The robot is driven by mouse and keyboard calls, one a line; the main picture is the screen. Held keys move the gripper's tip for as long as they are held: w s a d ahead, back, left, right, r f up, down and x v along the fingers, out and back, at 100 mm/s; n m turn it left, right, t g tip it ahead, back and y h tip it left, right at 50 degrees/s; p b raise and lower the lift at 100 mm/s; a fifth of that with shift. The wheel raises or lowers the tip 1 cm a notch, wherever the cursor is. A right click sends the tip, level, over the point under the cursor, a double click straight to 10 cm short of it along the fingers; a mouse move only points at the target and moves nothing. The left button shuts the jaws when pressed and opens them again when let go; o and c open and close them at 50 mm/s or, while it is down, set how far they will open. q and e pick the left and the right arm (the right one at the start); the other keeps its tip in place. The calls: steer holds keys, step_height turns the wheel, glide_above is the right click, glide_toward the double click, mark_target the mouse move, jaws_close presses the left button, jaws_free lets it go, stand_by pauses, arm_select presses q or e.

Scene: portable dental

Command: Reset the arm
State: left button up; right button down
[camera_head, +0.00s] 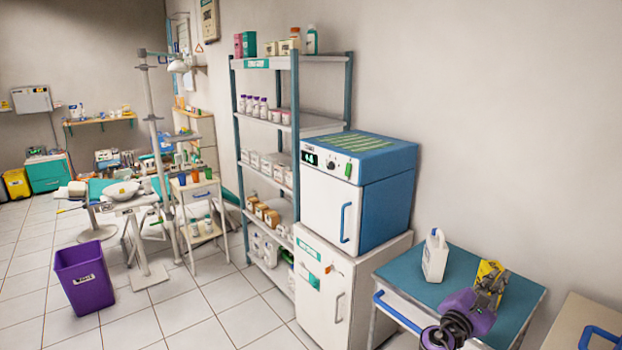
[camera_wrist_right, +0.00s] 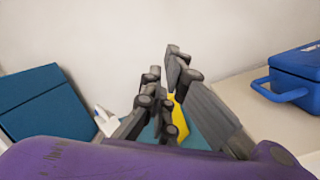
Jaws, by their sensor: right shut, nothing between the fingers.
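My right arm, purple and dark grey, comes in at the lower right of the head view. Its gripper (camera_head: 494,284) is over the teal-topped cart (camera_head: 462,262), in front of a yellow item (camera_head: 488,268). In the right wrist view the dark fingers of the gripper (camera_wrist_right: 164,65) are shut, with nothing held between them. The yellow item (camera_wrist_right: 179,125) shows partly behind the fingers, and the rest of it is hidden. My left gripper is not in view.
A white jug (camera_head: 434,256) stands on the cart left of the gripper. A blue and white cabinet unit (camera_head: 383,190) stands behind it to the left. A blue case (camera_wrist_right: 295,75) is at the right in the wrist view. Open tiled floor lies at left.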

steer(key=w+a+f+m+y, duration=0.6)
steer(key=a+f+y, duration=0.35)
steer(key=f, duration=0.25)
steer(key=w+a+f+m+t+y, duration=0.1)
steer(key=a+m+t+y, duration=0.1)
steer(key=a+m+y, duration=0.7)
steer(key=s+a+f+g+h, duration=0.1)
steer(key=s+a+f+g, duration=0.1)
steer(key=s+f, duration=0.9)
steer(key=s+a+f+g+h, duration=0.15)
steer(key=s+f, duration=0.55)
steer(key=s, duration=0.7)
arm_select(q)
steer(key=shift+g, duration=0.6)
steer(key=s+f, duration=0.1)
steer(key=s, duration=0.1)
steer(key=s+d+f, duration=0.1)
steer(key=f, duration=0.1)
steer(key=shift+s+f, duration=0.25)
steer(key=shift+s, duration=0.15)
arm_select(e)
steer(key=s+a+f+m+g, duration=0.1)
steer(key=s, duration=1.2)
steer(key=s+a+f+m+g, duration=0.1)
steer(key=s+m, duration=0.1)
steer(key=s, duration=1)
steer(key=shift+s+f, duration=0.25)
steer(key=shift+s, duration=0.1)
